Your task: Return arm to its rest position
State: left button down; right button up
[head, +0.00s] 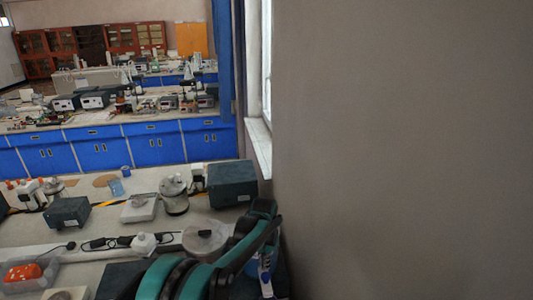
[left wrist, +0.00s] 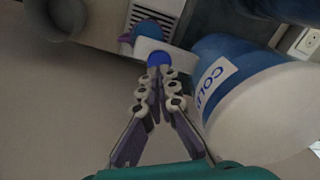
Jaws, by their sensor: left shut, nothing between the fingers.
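My left arm, teal and black, comes up from the bottom of the head view and bends over the bench's right end, close to the grey wall. In the left wrist view my left gripper (left wrist: 157,85) is shut and empty, with its two jointed fingers together. Beyond the fingertips is a small white and blue object (left wrist: 178,54); I cannot tell whether they touch. A large blue and white cylinder with a label reading "COLD" (left wrist: 225,85) is just right of the fingers. My right gripper is in neither view.
In the head view a plain grey wall (head: 410,150) fills the right side. The near bench holds a dark box (head: 232,184), a white scale (head: 140,208), a round metal pot (head: 174,195) and a clear bin with an orange item (head: 30,271). Blue cabinets (head: 100,150) stand behind.

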pick_arm(q)
jog(key=s+a+r+n+t+b, duration=0.2)
jog(key=s+a+n+t+b, duration=0.25)
jog(key=s+a+b, duration=0.75)
jog(key=s+a+f+n+t+b, duration=0.1)
jog(key=s+a+f+n+b, duration=0.1)
jog(key=s+f+b, duration=0.2)
jog(key=s+a+f+n+t+b, duration=0.1)
jog(key=s+a+f+n+b, duration=0.2)
jog(key=s, duration=0.8)
notch_tip(320, 180, down, 4)
jog(key=shift+s+a+f+t+b, duration=0.1)
jog(key=shift+s+a+t+b, duration=0.2)
jog(key=shift+b, duration=0.65)
